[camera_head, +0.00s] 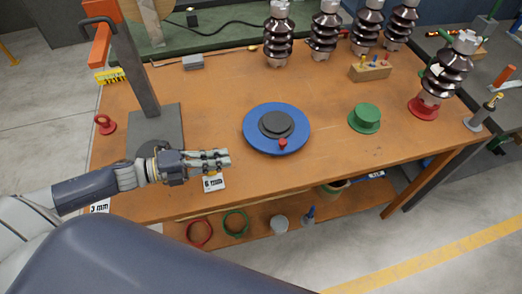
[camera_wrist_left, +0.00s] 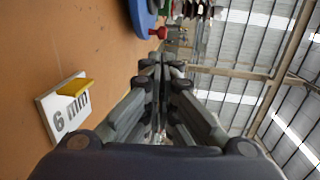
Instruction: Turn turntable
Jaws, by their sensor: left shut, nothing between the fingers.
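The turntable is a blue disc (camera_head: 258,137) with a dark raised centre (camera_head: 277,124), flat on the orange-brown table (camera_head: 215,95). A small red knob (camera_head: 283,143) stands on its near rim. In the left wrist view the disc's blue edge (camera_wrist_left: 143,18) and the red knob (camera_wrist_left: 157,33) show at the top, beyond the fingertips. My left gripper (camera_head: 229,159) is shut and empty, over the table to the left of and a little nearer than the disc, apart from it. It also shows in the left wrist view (camera_wrist_left: 161,62). My right gripper is not in view.
A white "6 mm" card (camera_head: 213,182) lies beside my left gripper. A grey stand (camera_head: 146,80) is at the left, a green cap-shaped part (camera_head: 365,117) right of the disc. Several dark insulators (camera_head: 323,30) line the back; another (camera_head: 447,68) stands at the right.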

